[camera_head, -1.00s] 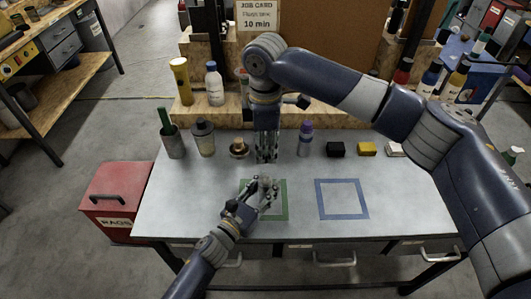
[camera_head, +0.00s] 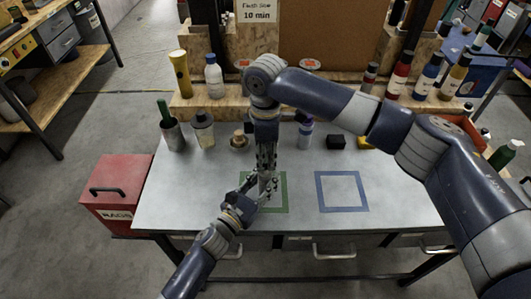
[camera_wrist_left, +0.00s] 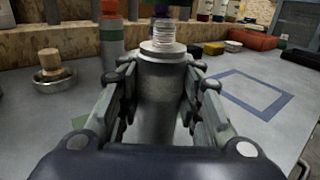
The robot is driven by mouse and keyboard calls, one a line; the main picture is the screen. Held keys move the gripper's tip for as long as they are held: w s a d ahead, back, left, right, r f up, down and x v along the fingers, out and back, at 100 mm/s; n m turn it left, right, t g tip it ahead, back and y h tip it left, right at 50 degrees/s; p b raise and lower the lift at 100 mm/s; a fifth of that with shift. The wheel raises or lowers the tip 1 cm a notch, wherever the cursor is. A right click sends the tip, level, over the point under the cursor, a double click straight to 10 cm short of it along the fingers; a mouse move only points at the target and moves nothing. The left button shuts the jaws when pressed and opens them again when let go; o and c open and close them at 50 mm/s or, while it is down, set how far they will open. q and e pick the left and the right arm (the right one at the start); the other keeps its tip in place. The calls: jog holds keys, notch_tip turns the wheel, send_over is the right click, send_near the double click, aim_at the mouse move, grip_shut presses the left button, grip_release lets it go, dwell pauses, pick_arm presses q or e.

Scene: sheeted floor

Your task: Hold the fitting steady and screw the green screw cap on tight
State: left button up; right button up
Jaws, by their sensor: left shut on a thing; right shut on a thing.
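The fitting (camera_wrist_left: 158,105) is a grey metal cylinder with a collar and a bright threaded top, upright in the left wrist view. My left gripper (camera_head: 258,194) is shut around its body, one finger on each side, above the green taped square (camera_head: 285,190). In the head view the fingers mostly hide the fitting. My right gripper (camera_head: 267,177) points straight down just above it and is shut.
A blue taped square (camera_head: 342,207) lies empty to the right. A red bin (camera_head: 115,185) stands at the left. The front of the tabletop is clear.

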jog(key=shift+f, duration=1.2)
dwell(0.9)
jog(key=o, duration=0.5)
grip_shut()
jog(key=m, duration=0.4)
jog(key=shift+m, duration=0.3)
jog(key=m, duration=0.3)
jog(key=shift+r+m, duration=0.1)
jog(key=shift+m, duration=0.2)
jog(key=m, duration=1.1)
jog(key=shift+w, duration=0.1)
